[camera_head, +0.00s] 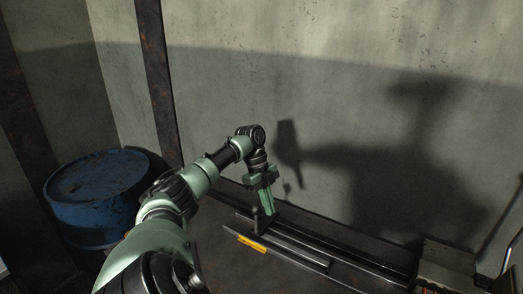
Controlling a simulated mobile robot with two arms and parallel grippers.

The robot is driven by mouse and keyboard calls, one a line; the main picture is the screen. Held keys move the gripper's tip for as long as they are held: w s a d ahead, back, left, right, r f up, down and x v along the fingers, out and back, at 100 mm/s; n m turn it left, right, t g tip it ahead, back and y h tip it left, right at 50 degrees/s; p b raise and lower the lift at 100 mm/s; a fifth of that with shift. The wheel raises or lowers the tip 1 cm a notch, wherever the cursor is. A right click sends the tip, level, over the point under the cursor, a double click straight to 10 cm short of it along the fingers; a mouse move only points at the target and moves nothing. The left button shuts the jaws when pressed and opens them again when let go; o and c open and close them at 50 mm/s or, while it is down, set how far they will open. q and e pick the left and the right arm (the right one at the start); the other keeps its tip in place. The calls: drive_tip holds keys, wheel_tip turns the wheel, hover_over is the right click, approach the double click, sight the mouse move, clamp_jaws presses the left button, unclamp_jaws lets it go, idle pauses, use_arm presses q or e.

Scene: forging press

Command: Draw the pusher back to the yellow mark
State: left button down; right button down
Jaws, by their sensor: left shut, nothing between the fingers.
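My left gripper (269,211) points down over the dark rails (300,249), its fingers closed together. A small dark upright piece (256,220), which looks like the pusher, stands on the rails right beside the fingertips, on their left. I cannot tell whether the fingers touch it. The yellow mark (252,243) is a short strip along the near side of the rails, just below the upright piece in the picture. The foot of the upright piece is hard to make out in the dark. My right gripper is not in view.
A blue barrel (97,190) stands at the left. A rusty post (157,85) and a grey wall (330,70) rise behind the rails. A metal machine block (446,262) sits at the right end of the rails. The dark floor in front looks clear.

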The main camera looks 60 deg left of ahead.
use_arm(q)
drive_tip(key=b+v, duration=0.2)
drive_tip(key=v, duration=0.6)
drive_tip(key=shift+a, duration=0.25)
drive_tip(key=shift+w, duration=0.15)
